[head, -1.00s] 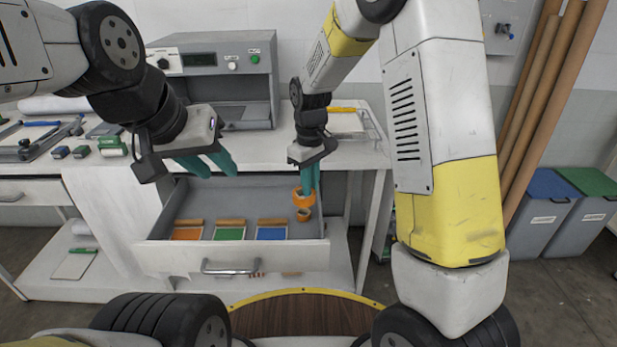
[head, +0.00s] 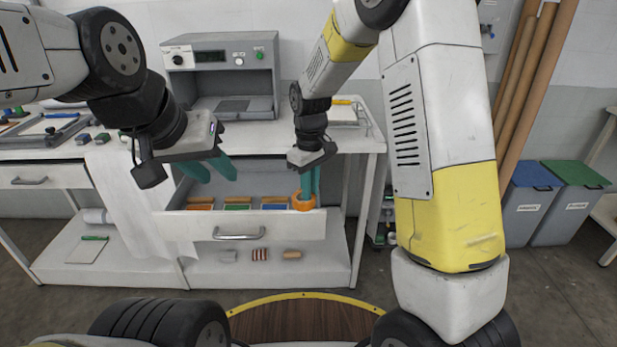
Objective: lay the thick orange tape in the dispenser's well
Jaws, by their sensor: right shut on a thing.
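The orange tape (head: 303,202) is a ring held upright or tilted at the fingertips of my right gripper (head: 309,187). It overlaps the right end of the drawer's front wall in the head view. My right gripper points down and is shut on it. My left gripper (head: 210,168) hangs above the left part of the drawer, its teal fingers apart and empty. I cannot make out the dispenser or its well for sure; part of the worktop is hidden behind my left arm.
The open drawer (head: 240,225) holds orange, green and blue pieces in a row. A grey press (head: 222,62) stands on the worktop. Small blocks lie on the lower shelf (head: 330,265). Brown tubes (head: 525,90) and bins (head: 528,205) stand to the right.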

